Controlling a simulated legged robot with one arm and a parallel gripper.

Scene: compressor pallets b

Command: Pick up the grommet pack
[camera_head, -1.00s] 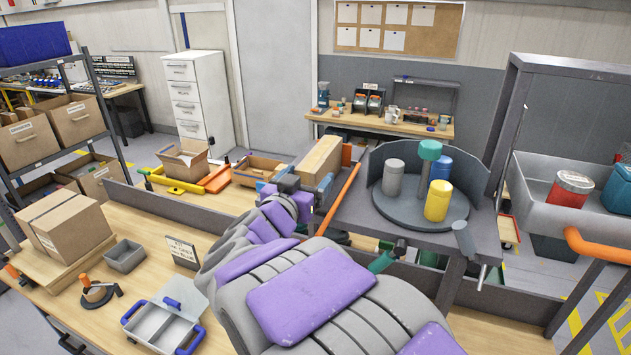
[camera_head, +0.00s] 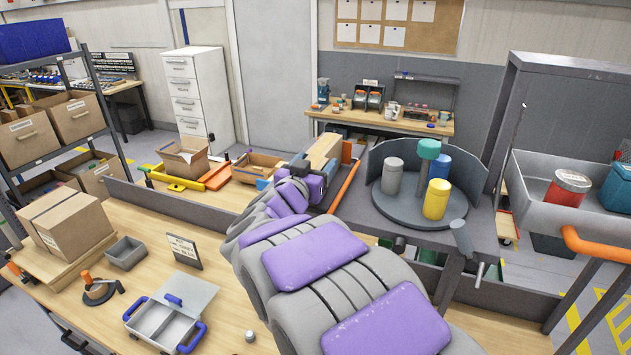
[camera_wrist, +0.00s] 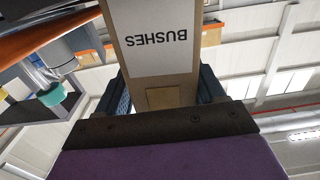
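I cannot make out any thing labelled as a grommet pack. In the wrist view a cardboard box (camera_wrist: 150,48) with a white label reading BUSHES, upside down, fills the space ahead of my gripper (camera_wrist: 162,92). Its dark blue fingers stand wide apart, one at each side of the box's near end. Whether they press on it cannot be told. In the head view my gripper (camera_head: 299,168) is by a long cardboard box (camera_head: 323,149) behind the bench, partly hidden by my purple and grey arm.
An open carton (camera_head: 258,165) stands left of the gripper. An orange bar (camera_head: 346,185) and a round turntable (camera_head: 405,207) with several canisters are to the right. The front bench holds a grey bin (camera_head: 125,252), a sign (camera_head: 184,251) and a divided case (camera_head: 165,325).

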